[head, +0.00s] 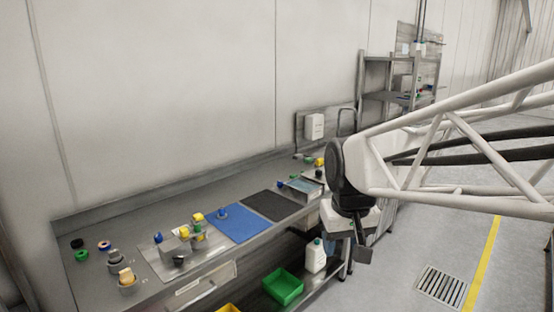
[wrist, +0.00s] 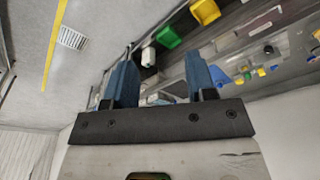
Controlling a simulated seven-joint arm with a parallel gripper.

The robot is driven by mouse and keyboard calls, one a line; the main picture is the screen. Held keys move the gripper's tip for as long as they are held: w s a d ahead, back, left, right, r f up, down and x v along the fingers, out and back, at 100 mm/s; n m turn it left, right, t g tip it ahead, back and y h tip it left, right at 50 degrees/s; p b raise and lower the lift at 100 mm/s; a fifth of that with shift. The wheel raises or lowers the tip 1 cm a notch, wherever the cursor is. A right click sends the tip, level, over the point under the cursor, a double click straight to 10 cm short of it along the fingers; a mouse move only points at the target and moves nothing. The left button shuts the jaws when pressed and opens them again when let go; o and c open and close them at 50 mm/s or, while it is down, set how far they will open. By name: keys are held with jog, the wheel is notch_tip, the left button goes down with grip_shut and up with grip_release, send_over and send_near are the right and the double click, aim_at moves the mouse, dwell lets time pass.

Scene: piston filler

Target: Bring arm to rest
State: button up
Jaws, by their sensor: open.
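My arm reaches in from the right in the head view. My gripper (head: 363,252) hangs at its end, in front of the right part of the bench (head: 130,235). In the wrist view my gripper (wrist: 163,72) shows two blue fingers standing well apart, with nothing held between them. Past the fingers lie the bench edge and the lower shelf, at a distance. My gripper appears clear of the bench parts. The arm's end hides some of the bench's right end in the head view.
A blue mat (head: 236,224) and a black mat (head: 273,206) lie on the bench. Several small coloured parts stand at its left. A green bin (head: 283,287) and a white bottle (head: 315,257) are below. Open floor with a drain grate (head: 441,284) lies right.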

jog(key=s+d+f+m, duration=0.1)
jog(key=s+d+f, duration=0.1)
jog(key=s, duration=0.5)
jog(key=s+d+f+m, duration=0.1)
jog(key=s+d+f, duration=0.2)
jog(key=s, duration=0.5)
jog(key=shift+d+f+t, duration=0.2)
jog(key=shift+d+t, duration=0.1)
jog(key=shift+d, duration=0.05)
dwell(1.1)
